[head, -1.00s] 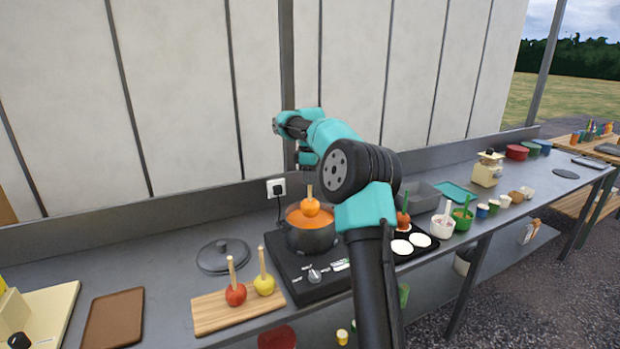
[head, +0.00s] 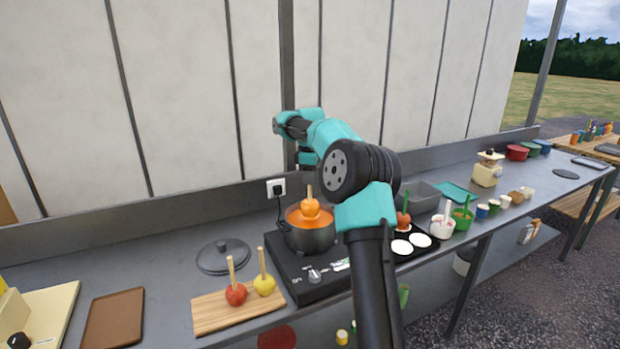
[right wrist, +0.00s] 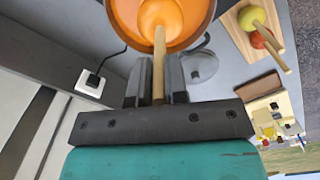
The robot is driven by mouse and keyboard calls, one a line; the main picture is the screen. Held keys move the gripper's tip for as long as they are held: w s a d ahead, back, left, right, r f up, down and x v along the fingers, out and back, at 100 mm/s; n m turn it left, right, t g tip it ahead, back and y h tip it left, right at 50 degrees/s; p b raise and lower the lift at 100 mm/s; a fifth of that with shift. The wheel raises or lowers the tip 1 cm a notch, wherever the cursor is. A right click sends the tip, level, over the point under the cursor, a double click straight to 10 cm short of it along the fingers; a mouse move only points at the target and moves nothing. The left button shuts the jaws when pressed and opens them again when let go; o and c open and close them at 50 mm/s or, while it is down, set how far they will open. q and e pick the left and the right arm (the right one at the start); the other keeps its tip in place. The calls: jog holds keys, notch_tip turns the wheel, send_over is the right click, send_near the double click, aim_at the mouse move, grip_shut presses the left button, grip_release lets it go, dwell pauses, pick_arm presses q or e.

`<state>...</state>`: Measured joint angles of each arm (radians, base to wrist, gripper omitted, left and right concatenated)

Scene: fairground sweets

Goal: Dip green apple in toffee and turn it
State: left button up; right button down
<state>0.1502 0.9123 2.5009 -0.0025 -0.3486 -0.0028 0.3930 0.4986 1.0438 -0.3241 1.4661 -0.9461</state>
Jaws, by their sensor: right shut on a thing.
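A dark pot (head: 309,241) of orange toffee (head: 292,217) stands on the hob. An apple (head: 310,208) with an upright wooden stick (head: 309,191) sits partly in the toffee. Its visible skin is orange and glossy, so its own colour is hidden. The apple also shows in the right wrist view (right wrist: 160,15). My right gripper (right wrist: 157,78) is above the pot, shut on the stick. Its fingers are hard to make out in the head view. My left gripper is not in view.
A wooden board (head: 215,318) holds a red apple (head: 236,294) and a yellow-green apple (head: 264,285), both on sticks. A lid (head: 223,257) lies left of the pot. A black tray (head: 432,246) with white rounds and several tubs stand to the right.

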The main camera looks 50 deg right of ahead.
jog(key=shift+r, duration=0.15)
jog(key=shift+r, duration=2.85)
jog(key=w+a+f+m, duration=0.1)
jog(key=w+a+f, duration=0.15)
jog(key=a, duration=0.75)
jog(key=w+a+f+m, duration=0.2)
jog(key=w+a, duration=0.1)
jog(key=a, duration=0.8)
jog(key=s+a+f+m, duration=0.1)
jog(key=s+a+f, duration=0.1)
jog(key=a, duration=0.5)
jog(key=s+a+f+m, duration=0.1)
jog(key=s+a+f, duration=0.1)
jog(key=a, duration=0.6)
jog(key=s+a+f+m, duration=0.1)
jog(key=s+a+f, duration=0.1)
jog(key=a, duration=0.6)
jog(key=shift+a+f, duration=0.2)
jog(key=shift+f, duration=0.1)
